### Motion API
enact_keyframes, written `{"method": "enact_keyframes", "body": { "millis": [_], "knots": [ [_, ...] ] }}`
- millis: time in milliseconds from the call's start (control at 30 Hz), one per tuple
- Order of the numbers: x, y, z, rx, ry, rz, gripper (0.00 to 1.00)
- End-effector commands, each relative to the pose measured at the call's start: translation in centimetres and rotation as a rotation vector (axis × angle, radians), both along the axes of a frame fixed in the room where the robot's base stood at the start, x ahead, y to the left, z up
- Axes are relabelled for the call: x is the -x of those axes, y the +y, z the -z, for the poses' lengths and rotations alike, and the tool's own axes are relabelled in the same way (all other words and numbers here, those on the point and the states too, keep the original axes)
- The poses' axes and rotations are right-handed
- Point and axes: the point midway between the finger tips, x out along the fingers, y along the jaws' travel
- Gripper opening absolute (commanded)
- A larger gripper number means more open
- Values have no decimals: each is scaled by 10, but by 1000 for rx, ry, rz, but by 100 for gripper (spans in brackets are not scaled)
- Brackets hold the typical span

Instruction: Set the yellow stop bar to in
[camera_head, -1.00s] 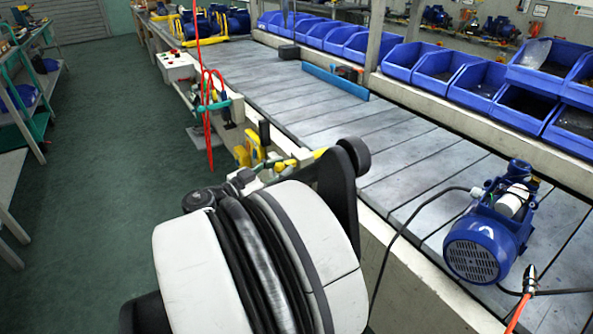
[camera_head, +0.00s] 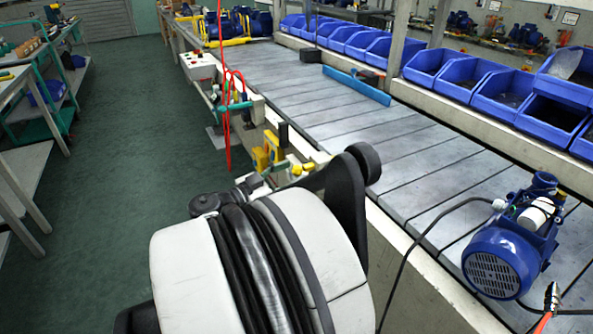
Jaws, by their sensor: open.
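Yellow parts (camera_head: 270,151) stand at the near side of the conveyor (camera_head: 345,140), just beyond my arm, in the head view. More small yellow pieces lie just right of them, partly covered by my arm. I cannot tell which of these is the yellow stop bar, or whether it is in or out. My white and black arm link fills the lower middle of the view. I cannot make out my gripper; it seems hidden behind the arm or among the clutter there.
A blue pump (camera_head: 505,250) with a black cable sits on the conveyor at right. A blue bar (camera_head: 357,86) lies across it farther back. Blue bins (camera_head: 500,90) line the far side. A red coiled hose (camera_head: 228,110) hangs near a control box (camera_head: 198,65). The green floor at left is clear.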

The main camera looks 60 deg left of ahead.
Motion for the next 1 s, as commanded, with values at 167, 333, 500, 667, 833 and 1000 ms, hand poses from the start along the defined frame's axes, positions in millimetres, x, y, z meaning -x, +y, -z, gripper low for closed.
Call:
{"method": "enact_keyframes", "body": {
  "millis": [167, 333, 500, 667, 833, 1000],
  "knots": [
    [38, -6, 0, 0, -1, -3, 44],
    [68, -11, 0, 0, -1, -4, 44],
    [87, -14, 0, 0, -1, -3, 44],
    [93, -16, 0, 0, -1, -3, 44],
    [93, -16, 0, 0, 0, -2, 44],
    [89, -16, 0, 12, -2, -5, 30]
  ]
}}
